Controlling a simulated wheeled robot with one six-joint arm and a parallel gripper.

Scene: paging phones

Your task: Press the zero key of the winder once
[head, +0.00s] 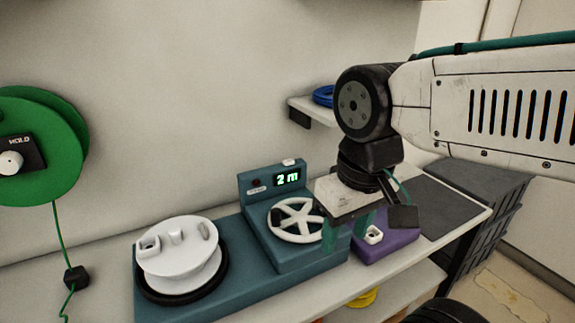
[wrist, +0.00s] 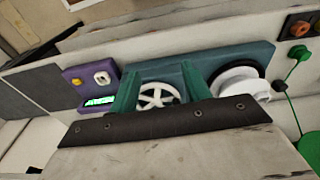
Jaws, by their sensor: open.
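The winder (head: 300,258) is a long teal machine on the bench. Its raised housing has a lit display (head: 288,179) reading "2 m", a small dark round spot and a pale label. A small white key (head: 289,162) sits on top of the housing; I cannot read a marking on it. A white spoked handwheel (head: 297,220) and a white spool (head: 179,258) are on the body. In the wrist view the winder (wrist: 226,57) lies beyond my fingers, with the wheel (wrist: 157,97) between them. My gripper (head: 346,242) is open and empty, right of the wheel; its green fingers also show in the wrist view (wrist: 160,72).
A purple device (head: 392,243) with a white top piece stands just right of the winder, partly behind my gripper. A green reel (head: 45,145) marked "HOLD" hangs on the wall at left, its cord running down. A blue coil (head: 323,95) lies on a wall shelf.

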